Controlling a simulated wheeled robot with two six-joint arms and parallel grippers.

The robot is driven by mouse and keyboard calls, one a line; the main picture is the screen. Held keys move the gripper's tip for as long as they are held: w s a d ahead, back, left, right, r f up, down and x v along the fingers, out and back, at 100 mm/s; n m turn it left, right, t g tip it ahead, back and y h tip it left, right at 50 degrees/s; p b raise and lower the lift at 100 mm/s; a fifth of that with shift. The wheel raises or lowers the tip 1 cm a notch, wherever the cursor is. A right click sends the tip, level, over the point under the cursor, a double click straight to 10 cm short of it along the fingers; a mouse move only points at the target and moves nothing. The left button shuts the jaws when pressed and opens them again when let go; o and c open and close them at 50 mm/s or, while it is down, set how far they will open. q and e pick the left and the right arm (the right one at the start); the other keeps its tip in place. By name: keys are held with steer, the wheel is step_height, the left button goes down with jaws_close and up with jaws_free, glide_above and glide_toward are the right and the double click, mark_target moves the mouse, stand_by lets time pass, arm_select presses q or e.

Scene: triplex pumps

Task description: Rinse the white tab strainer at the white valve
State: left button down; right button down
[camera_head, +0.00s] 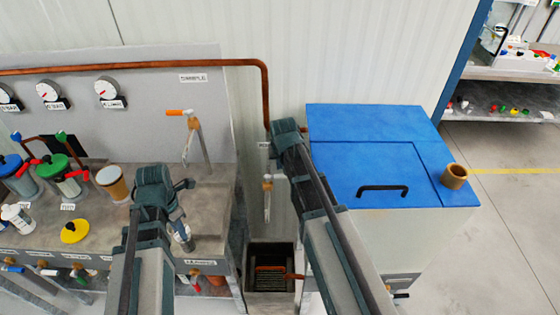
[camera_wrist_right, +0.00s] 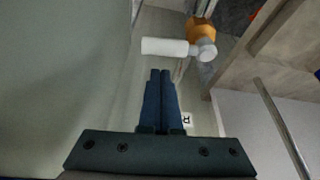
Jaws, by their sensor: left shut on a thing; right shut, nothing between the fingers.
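My left gripper (camera_head: 172,205) is over the bench's front right part. A small grey-white cylinder (camera_head: 183,237), apparently the white tab strainer, shows just below it; the fingers and the grip are mostly hidden by the gripper body. My right gripper (camera_head: 282,128) is shut and empty by the wall, left of the blue-lidded cabinet. In the right wrist view its closed fingers (camera_wrist_right: 160,75) point at the white valve lever (camera_wrist_right: 165,46), with a small visible gap. The lever joins a brass-coloured body (camera_wrist_right: 202,32). In the head view, a brass-coloured spout (camera_head: 267,185) hangs below the right gripper.
A dark basin (camera_head: 270,250) with a grate lies below the spout, between the bench and the blue-lidded cabinet (camera_head: 385,150). An orange-handled tap (camera_head: 180,112) stands behind my left gripper.

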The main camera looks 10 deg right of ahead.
mark_target(281, 176)
arm_select(q)
steer(key=shift+s, duration=0.1)
arm_select(e)
steer(key=shift+s+a+f, duration=0.1)
steer(key=shift+s, duration=0.55)
arm_select(q)
steer(key=shift+f, duration=0.15)
arm_select(e)
steer(key=shift+s+f, duration=0.1)
steer(key=shift+s, duration=0.65)
